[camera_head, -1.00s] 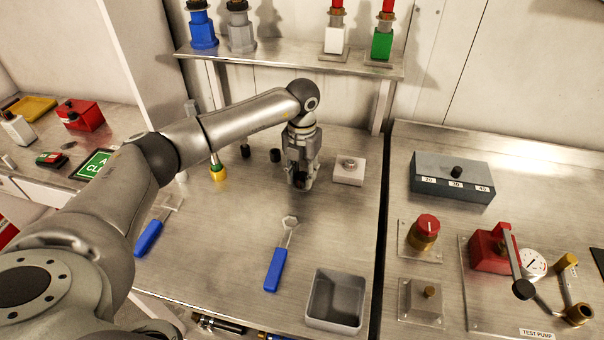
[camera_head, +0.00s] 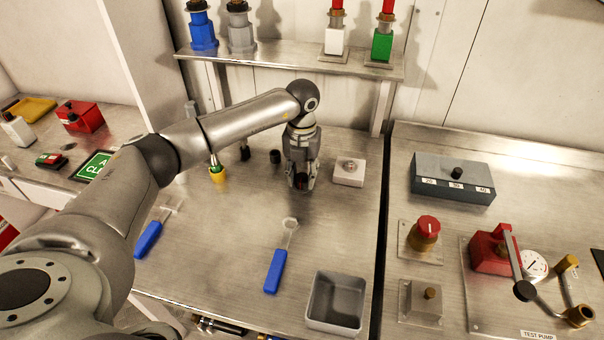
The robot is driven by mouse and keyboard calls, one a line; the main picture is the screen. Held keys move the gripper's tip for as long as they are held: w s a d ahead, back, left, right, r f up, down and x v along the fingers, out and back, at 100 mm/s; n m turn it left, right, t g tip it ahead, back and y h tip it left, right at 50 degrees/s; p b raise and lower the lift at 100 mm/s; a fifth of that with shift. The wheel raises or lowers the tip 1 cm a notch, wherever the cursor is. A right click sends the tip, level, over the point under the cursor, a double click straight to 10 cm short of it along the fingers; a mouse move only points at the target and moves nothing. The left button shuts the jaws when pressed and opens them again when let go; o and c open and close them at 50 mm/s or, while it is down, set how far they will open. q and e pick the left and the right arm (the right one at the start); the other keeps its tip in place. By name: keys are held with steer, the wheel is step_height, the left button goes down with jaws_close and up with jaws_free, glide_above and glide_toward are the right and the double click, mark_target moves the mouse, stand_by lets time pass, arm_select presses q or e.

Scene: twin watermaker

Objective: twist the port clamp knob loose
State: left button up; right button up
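My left gripper (camera_head: 301,183) points straight down over the steel bench, just left of a small white block. A dark, slightly reddish thing shows between its fingers, low near the bench. It could be the port clamp knob, but the fingers hide most of it. I cannot tell whether the fingers press on it or stand open around it. Two small black knobs, one (camera_head: 275,156) close to the gripper and one (camera_head: 245,153) farther left, stand behind it on the bench. My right gripper is not in view.
A blue-handled wrench (camera_head: 277,268) lies in front of the gripper and another (camera_head: 149,240) lies at left. A grey open bin (camera_head: 336,301) stands at the front. The white block (camera_head: 349,172) is close on the right. A shelf (camera_head: 290,64) runs along the back.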

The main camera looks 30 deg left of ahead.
mark_target(302, 177)
arm_select(q)
steer(key=o, duration=0.3)
step_height(302, 177, up, 12)
stand_by(0.6)
stand_by(0.3)
